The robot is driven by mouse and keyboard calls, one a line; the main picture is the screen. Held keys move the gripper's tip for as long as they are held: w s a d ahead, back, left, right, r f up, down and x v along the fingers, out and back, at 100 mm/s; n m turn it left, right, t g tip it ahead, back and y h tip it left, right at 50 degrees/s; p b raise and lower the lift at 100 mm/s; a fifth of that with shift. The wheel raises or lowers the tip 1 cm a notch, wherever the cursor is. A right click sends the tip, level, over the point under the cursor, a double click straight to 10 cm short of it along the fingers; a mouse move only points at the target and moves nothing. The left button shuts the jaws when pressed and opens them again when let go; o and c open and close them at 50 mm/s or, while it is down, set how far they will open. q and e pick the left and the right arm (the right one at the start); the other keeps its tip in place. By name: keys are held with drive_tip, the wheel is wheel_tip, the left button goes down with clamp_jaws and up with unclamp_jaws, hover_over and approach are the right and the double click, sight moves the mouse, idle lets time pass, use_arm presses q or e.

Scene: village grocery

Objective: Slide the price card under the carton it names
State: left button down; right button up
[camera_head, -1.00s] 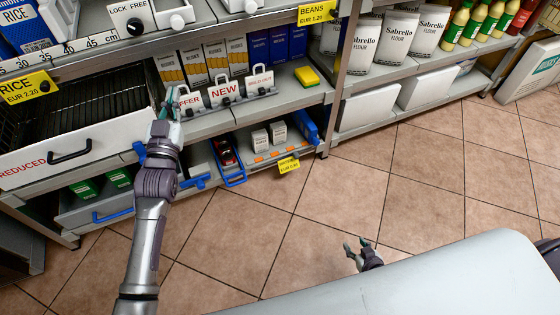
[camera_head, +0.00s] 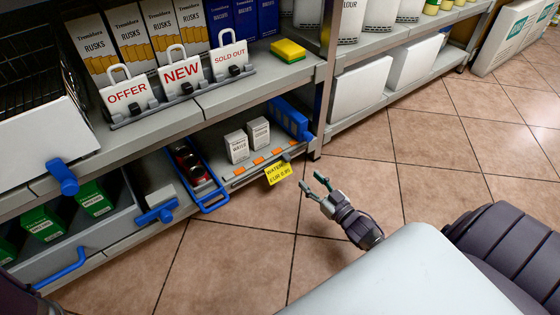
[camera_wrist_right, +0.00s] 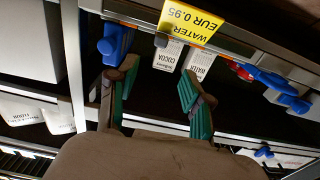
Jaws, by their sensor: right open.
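The yellow price card (camera_head: 279,172), reading WATER EUR 0.95, hangs at the lower shelf's front edge near a dark clip. It shows upside down in the right wrist view (camera_wrist_right: 190,22). My left gripper is out of view.
Orange strips (camera_head: 260,161) mark the shelf front before the cartons. A blue-railed bay with dark red items (camera_head: 190,165) is left, a blue block (camera_head: 289,118) right. The shelf above carries OFFER, NEW and SOLD OUT signs (camera_head: 181,75) and a yellow sponge (camera_head: 288,50). The floor is clear.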

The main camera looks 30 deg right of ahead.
sight(289, 160)
drive_tip(key=w+b, duration=0.2)
drive_tip(key=w, duration=0.2)
drive_tip(key=w+b, duration=0.2)
drive_tip(key=w, duration=0.2)
drive_tip(key=w+a+b, duration=0.1)
drive_tip(key=w+b, duration=0.2)
drive_tip(key=w, duration=0.1)
drive_tip(key=shift+f, duration=0.2)
drive_tip(key=shift+w+r, duration=0.15)
drive_tip(key=shift+w, duration=0.3)
clamp_jaws()
